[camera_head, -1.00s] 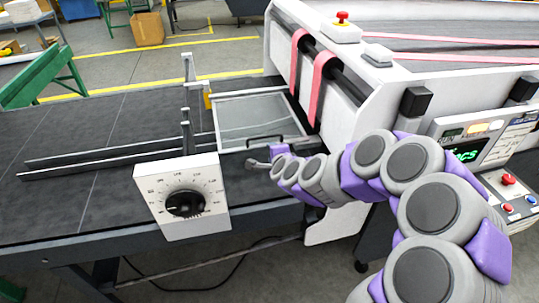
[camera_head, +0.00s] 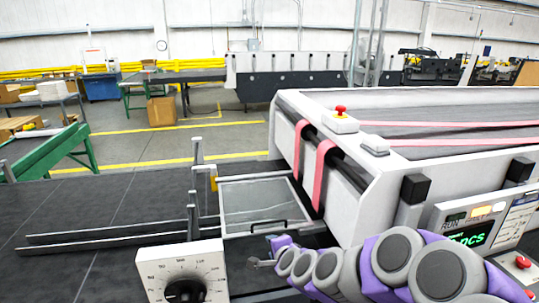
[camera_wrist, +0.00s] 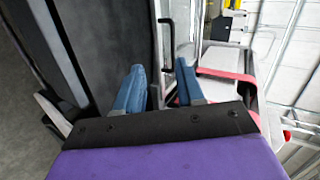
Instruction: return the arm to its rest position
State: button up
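My purple and grey arm reaches in from the lower right of the head view. My gripper (camera_head: 256,263) is in front of the machine, just below the black handle (camera_head: 268,225) of the clear-panelled cover (camera_head: 262,199). In the wrist view its two blue fingers (camera_wrist: 160,78) stand apart with a gap between them. The black handle also shows beyond the fingertips in the wrist view (camera_wrist: 166,52). Whether a finger touches the machine, I cannot tell.
A white dial box (camera_head: 184,272) stands left of my gripper. The folder gluer's white side (camera_head: 345,200) with pink belts (camera_head: 324,172) rises to the right. A control panel (camera_head: 482,227) is beside my arm. A red emergency button (camera_head: 341,110) sits on top.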

jog(key=s+a+r+n+g+y, duration=0.15)
jog(key=s+n+g, duration=0.5)
jog(key=s, duration=0.85)
jog(key=s+d+n+g+h, duration=0.1)
jog(key=s+d, duration=0.3)
jog(key=s, duration=0.5)
jog(key=s+d+n+g+h, duration=0.2)
jog(key=s+d+n+g, duration=0.1)
jog(key=s, duration=0.7)
jog(key=s+d+r+n+g+h, duration=0.1)
jog(key=s+d+n+g+h, duration=0.1)
jog(key=s+d, duration=0.4)
jog(key=s+n+g, duration=0.1)
jog(key=s, duration=0.3)
jog(key=shift+d, duration=0.35)
